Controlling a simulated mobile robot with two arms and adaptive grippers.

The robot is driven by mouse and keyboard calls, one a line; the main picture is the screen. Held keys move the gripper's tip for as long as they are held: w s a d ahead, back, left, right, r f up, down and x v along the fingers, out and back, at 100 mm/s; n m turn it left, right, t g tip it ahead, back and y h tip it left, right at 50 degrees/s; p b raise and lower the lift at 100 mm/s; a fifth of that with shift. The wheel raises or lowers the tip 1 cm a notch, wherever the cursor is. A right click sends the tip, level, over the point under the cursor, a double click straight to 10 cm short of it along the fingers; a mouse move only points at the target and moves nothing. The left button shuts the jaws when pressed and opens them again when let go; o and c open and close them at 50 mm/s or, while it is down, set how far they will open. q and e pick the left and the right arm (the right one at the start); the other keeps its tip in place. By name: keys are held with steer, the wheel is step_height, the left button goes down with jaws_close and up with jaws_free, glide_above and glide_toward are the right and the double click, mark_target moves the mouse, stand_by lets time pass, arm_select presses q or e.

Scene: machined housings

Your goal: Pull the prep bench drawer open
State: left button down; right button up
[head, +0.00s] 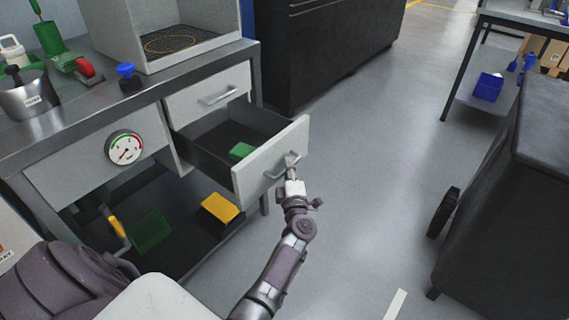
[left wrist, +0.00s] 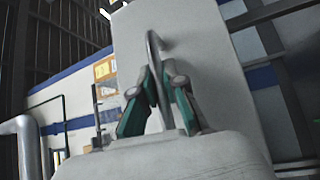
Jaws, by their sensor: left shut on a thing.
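The prep bench drawer (head: 252,181) stands well out from the bench (head: 217,54), its dark inside showing with a green block (head: 241,151) in it. My left gripper (head: 291,168) is shut on the drawer handle (head: 283,165) at the drawer's front. In the left wrist view the fingers (left wrist: 159,90) close around the bar of the handle (left wrist: 152,48), with the pale drawer front (left wrist: 203,60) behind. My right gripper is not in view.
A closed drawer (head: 208,92) sits above the open one. A yellow bin (head: 220,208) and a green crate (head: 150,230) are on the lower shelf. A gauge (head: 124,148) is on the bench front. Clear floor lies right of the drawer; a dark cart (head: 510,200) stands further right.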

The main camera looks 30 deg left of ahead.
arm_select(q)
steer(key=shift+d, duration=0.3)
steer(key=c, duration=1.2)
jaws_free()
